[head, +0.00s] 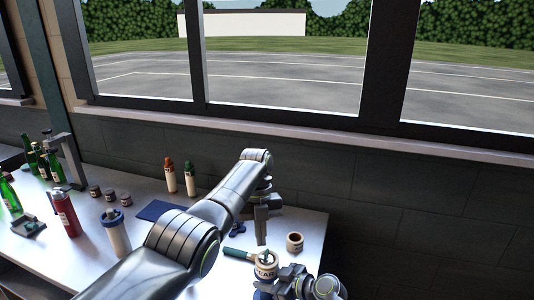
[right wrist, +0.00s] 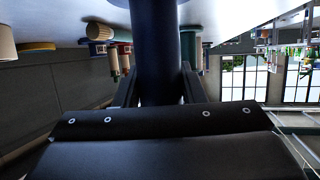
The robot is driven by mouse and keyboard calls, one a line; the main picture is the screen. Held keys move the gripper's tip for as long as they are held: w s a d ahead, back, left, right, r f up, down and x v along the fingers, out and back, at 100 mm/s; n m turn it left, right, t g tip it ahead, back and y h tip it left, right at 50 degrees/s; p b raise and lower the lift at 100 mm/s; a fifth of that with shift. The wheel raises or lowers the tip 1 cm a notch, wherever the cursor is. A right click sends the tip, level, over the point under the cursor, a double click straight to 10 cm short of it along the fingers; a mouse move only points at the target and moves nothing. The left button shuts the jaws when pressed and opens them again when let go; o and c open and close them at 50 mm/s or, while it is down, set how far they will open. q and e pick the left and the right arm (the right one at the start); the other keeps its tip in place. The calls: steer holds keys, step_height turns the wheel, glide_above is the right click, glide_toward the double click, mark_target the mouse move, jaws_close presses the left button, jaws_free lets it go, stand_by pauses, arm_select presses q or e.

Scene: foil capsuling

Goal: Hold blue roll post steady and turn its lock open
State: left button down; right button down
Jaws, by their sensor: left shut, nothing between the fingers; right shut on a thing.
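The blue roll post shows as a dark blue upright column (right wrist: 155,45) in the right wrist view, between the fingers of my right gripper (right wrist: 155,92), which is shut on it. In the head view a pale lettered roll (head: 266,266) with a dark blue rim sits at the right end of the table, beside my right gripper (head: 282,284). A green-handled piece (head: 236,254) juts left from beside this roll; I cannot tell if it is the lock. My left gripper (head: 262,240) is shut and empty, pointing down just above the roll, apart from it.
A brown-topped pale roll (head: 294,242) stands close by on the right. A dark blue mat (head: 155,211), two capped bottles (head: 180,178), small jars (head: 110,194), a blue-topped white container (head: 116,236) and a red bottle (head: 67,214) stand farther left. A dark wall runs behind the table.

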arm_select(q)
steer(key=shift+r, duration=2.5)
